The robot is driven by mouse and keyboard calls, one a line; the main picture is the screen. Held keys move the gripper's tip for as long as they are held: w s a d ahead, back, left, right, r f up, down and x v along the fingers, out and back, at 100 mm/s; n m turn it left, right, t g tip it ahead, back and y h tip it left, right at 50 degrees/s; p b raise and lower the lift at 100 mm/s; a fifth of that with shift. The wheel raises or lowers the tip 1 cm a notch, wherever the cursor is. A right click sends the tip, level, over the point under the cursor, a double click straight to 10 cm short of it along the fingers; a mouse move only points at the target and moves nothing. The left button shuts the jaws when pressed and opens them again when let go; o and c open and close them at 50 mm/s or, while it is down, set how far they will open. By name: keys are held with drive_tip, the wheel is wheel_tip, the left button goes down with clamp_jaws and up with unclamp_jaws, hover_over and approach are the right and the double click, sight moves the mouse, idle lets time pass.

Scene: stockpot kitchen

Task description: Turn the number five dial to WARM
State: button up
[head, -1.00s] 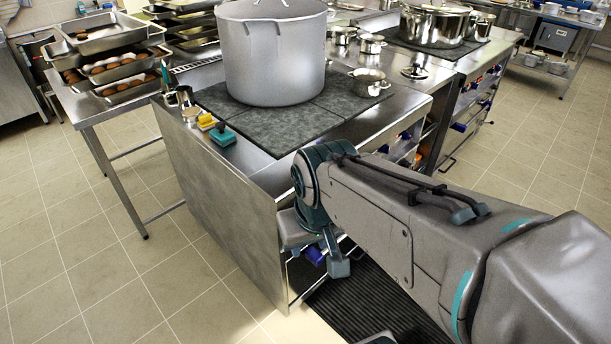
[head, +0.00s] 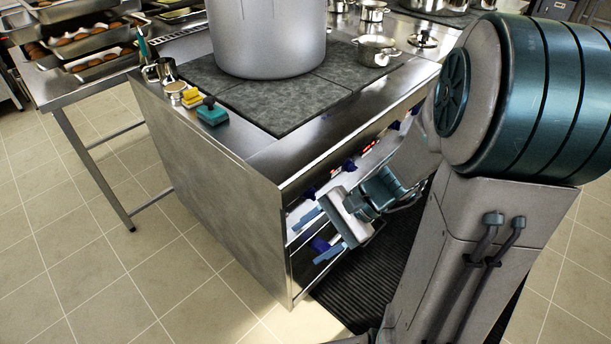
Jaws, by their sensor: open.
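The stove's front panel (head: 378,137) carries several blue dials, seen at a steep angle. One blue dial (head: 309,193) is near the left front corner, another dial (head: 348,165) is to its right, and one more (head: 394,125) is farther along. Numbers and WARM marks are too small to read, so I cannot tell which dial is number five. My gripper (head: 319,236) is open and empty, in front of the stove below the dials. I cannot tell whether it touches anything.
A large stockpot (head: 268,40) stands on the dark cooktop (head: 290,108). A small pot (head: 377,50) is behind it to the right. Yellow and teal sponges (head: 212,112) sit at the left edge. A rack table with trays (head: 85,85) stands left. A black mat (head: 350,290) lies below.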

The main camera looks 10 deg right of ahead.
drive_tip(key=w+d+f+m+t+y+b, duration=0.3)
drive_tip(key=w+f+m+t+y+b, duration=0.15)
drive_tip(key=w+f+m, duration=0.3)
drive_tip(key=m+t+h+b, duration=0.4)
drive_tip(key=m+t, duration=0.7)
approach(315, 197)
drive_tip(key=x, duration=1)
drive_tip(key=shift+w, duration=0.1)
drive_tip(key=c, duration=1)
